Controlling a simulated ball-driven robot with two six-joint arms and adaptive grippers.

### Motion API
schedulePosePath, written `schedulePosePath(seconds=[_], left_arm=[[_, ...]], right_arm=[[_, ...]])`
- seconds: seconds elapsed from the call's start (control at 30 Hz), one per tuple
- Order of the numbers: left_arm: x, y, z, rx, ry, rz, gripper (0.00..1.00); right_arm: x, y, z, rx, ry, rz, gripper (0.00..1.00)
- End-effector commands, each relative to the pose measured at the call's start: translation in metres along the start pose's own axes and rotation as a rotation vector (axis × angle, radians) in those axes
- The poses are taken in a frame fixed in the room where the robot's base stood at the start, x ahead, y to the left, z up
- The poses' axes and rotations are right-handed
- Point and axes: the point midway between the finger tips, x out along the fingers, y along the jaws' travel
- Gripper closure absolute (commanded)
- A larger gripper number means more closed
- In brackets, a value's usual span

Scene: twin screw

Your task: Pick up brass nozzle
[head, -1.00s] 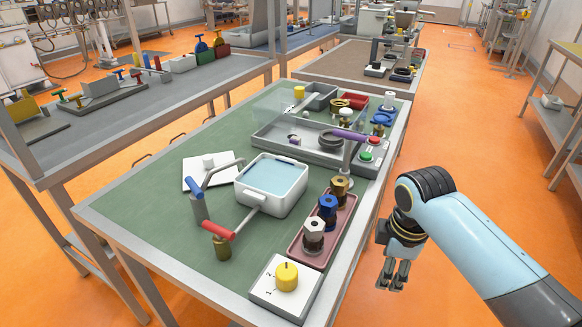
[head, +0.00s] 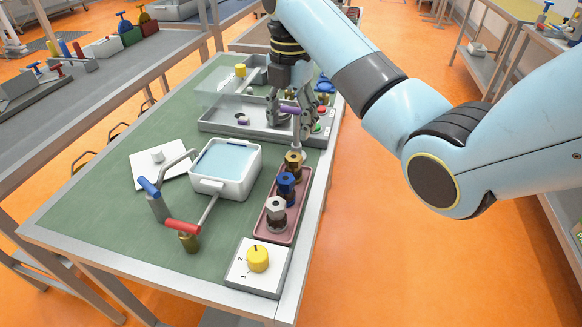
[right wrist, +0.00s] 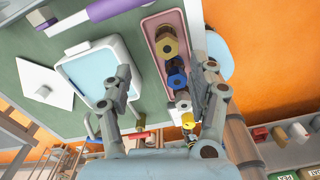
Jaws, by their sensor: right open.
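The brass nozzle (head: 293,162) stands upright at the far end of the pink tray (head: 262,232), behind a blue-topped nozzle (head: 286,184) and a white-topped one (head: 276,208). In the right wrist view the brass nozzle (right wrist: 167,46) shows its hexagonal top from above, between the spread finger lines. My right gripper (head: 290,118) is open and empty, above the table just beyond the brass nozzle and near the purple handle. Its open fingers also show in the right wrist view (right wrist: 162,72). My left gripper is out of view.
A purple-handled lever (head: 290,110) stands close to the right gripper. A white basin of blue liquid (head: 226,168) is left of the pink tray. A yellow knob (head: 257,259) sits on a white block in front. A grey tray (head: 215,126) lies behind.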

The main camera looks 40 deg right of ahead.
Motion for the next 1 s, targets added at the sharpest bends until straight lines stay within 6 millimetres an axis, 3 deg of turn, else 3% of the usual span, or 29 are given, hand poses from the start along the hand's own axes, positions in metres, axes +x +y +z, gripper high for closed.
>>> schedulePosePath(seconds=[0.1, 0.37, 0.63, 0.93, 1.0], left_arm=[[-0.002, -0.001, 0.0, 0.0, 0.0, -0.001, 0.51], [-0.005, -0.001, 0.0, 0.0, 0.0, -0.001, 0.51], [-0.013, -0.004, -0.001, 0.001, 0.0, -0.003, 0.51], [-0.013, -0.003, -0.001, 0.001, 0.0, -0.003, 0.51], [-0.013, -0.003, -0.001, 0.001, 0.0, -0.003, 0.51]], right_arm=[[0.022, -0.002, -0.001, 0.002, 0.003, -0.004, 0.41], [0.047, -0.004, -0.002, 0.003, 0.002, -0.004, 0.41], [0.086, -0.01, -0.005, 0.004, 0.001, -0.003, 0.41], [0.094, -0.009, -0.005, 0.004, -0.001, 0.0, 0.41], [0.094, -0.009, -0.005, 0.004, 0.0, 0.0, 0.48]])
